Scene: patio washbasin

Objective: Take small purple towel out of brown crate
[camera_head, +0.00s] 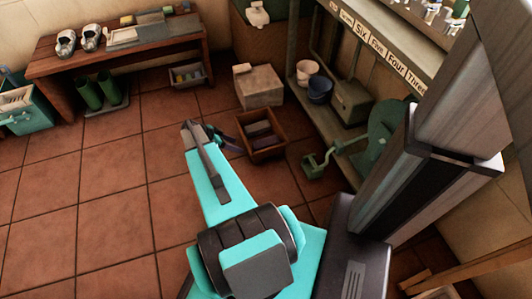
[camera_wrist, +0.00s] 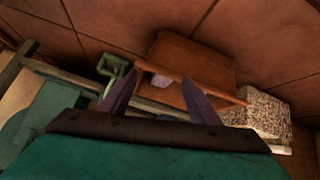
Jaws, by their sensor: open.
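The brown crate (camera_head: 267,154) stands on the tiled floor, with dark, purplish folded cloths (camera_head: 258,129) inside. I cannot tell which of them is the small purple towel. My gripper (camera_head: 229,140) is just left of the crate in the head view, its fingers apart and nothing seen held. In the wrist view the crate (camera_wrist: 198,52) lies beyond my open gripper (camera_wrist: 159,79). A pale lilac patch (camera_wrist: 160,82) shows at the crate between the fingers, perhaps a towel. The fingers and the crate's rim hide much of the inside.
A pale speckled block (camera_head: 259,87) stands behind the crate. A wooden bench (camera_head: 120,50) and green boots (camera_head: 98,91) are at the back left. The floor (camera_head: 110,190) at left is clear.

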